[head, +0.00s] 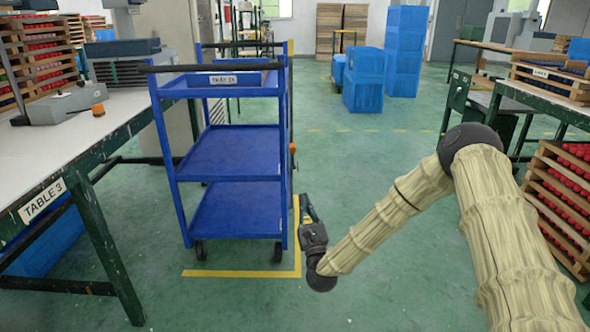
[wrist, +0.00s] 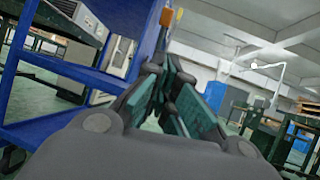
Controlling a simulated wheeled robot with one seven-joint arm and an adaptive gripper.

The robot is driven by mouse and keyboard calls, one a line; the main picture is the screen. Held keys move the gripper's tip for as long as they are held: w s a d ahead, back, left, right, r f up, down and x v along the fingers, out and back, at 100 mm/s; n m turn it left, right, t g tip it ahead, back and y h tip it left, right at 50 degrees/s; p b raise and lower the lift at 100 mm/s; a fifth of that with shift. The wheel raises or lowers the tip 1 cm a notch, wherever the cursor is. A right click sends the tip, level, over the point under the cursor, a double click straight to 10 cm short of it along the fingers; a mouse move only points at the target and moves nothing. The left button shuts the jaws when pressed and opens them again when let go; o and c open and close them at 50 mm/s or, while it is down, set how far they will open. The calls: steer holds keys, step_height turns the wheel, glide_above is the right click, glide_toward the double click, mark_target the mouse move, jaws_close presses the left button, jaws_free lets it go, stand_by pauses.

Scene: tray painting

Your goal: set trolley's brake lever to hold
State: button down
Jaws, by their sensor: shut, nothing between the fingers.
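The blue trolley (head: 236,155) stands upright on the green floor, left of centre in the head view. Its blue frame also fills the left of the wrist view (wrist: 75,77). A small orange-tipped part (head: 293,148), which looks like the brake lever, sits on the trolley's right side. An orange end also shows in the wrist view (wrist: 167,17), just beyond my fingers. My gripper (head: 306,203) is low beside the trolley's right side, below the orange part and apart from it. Its fingers (wrist: 163,78) are shut and empty. The lever's exact setting is too small to tell.
A yellow line (head: 235,273) marks the floor around the trolley. Table 3 (head: 60,150) stands close on the left. Blue crates (head: 363,80) are stacked at the back. A rack of red items (head: 565,190) stands at right.

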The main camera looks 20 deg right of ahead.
mark_target(293, 158)
steer(key=shift+w, duration=0.1)
steer(key=b+x, duration=0.4)
steer(key=x, duration=0.9)
steer(key=shift+w+r+b, duration=0.25)
steer(key=shift+w+b, duration=0.1)
steer(key=shift+r, duration=0.1)
steer(key=shift+r+p, duration=0.1)
steer(key=shift+p, duration=0.2)
steer(key=shift+w+g, duration=0.1)
steer(key=shift+g, duration=0.2)
